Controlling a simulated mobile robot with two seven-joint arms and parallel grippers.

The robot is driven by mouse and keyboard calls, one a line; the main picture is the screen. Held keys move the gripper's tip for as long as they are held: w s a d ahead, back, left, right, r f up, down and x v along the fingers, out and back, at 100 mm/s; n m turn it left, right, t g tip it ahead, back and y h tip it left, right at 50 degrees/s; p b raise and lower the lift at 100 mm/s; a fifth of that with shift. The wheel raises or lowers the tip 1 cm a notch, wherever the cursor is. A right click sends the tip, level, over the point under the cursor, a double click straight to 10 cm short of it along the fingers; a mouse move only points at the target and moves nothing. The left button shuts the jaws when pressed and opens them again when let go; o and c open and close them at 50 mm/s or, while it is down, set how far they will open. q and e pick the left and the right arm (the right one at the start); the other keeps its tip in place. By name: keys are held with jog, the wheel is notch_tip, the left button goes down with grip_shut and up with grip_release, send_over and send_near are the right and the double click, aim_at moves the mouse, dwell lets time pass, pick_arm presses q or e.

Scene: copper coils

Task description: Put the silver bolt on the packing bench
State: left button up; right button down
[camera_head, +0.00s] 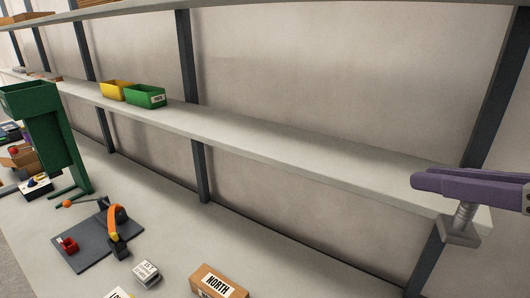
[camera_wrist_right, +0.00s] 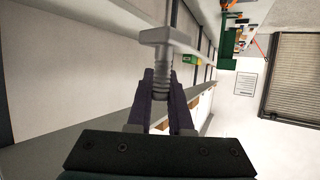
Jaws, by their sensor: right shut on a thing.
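The silver bolt (camera_head: 464,216) is at the right of the head view, hanging head down with its square-looking head lowest. My right gripper (camera_head: 432,182), with purple fingers, is shut around the bolt's shank. In the right wrist view the bolt (camera_wrist_right: 163,62) stands out between the fingers (camera_wrist_right: 162,88), its head at the far end. The bolt appears in front of the right end of the middle shelf; contact cannot be told. The pale grey bench top (camera_head: 75,220) lies below the shelf. My left gripper is not in view.
The middle shelf (camera_head: 300,145) holds a yellow bin (camera_head: 115,90) and green bin (camera_head: 146,96) at left; its right stretch is bare. On the bench top are a green stand (camera_head: 50,140), a dark mat (camera_head: 85,245) with an orange-handled tool (camera_head: 117,225), and a NORTH box (camera_head: 218,283).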

jog(key=w+a+f+m+h+b, duration=0.1)
jog(key=a+f+b, duration=0.1)
jog(key=f+b, duration=0.9)
jog(key=w+a+f+h+b, duration=0.1)
jog(key=f+b, duration=1)
jog(key=f, duration=1.2)
jog(key=w+a+f+m+t+h+b, duration=0.1)
jog(key=a+f+b, duration=0.2)
jog(key=f+b, duration=0.8)
notch_tip(320, 180, down, 7)
jog(key=shift+a+r+m, duration=0.1)
jog(key=shift+m, duration=0.2)
notch_tip(320, 180, down, 5)
jog(key=b, duration=0.3)
jog(key=shift+b, duration=0.3)
jog(key=c, duration=0.8)
grip_release()
jog(key=shift+r, duration=0.1)
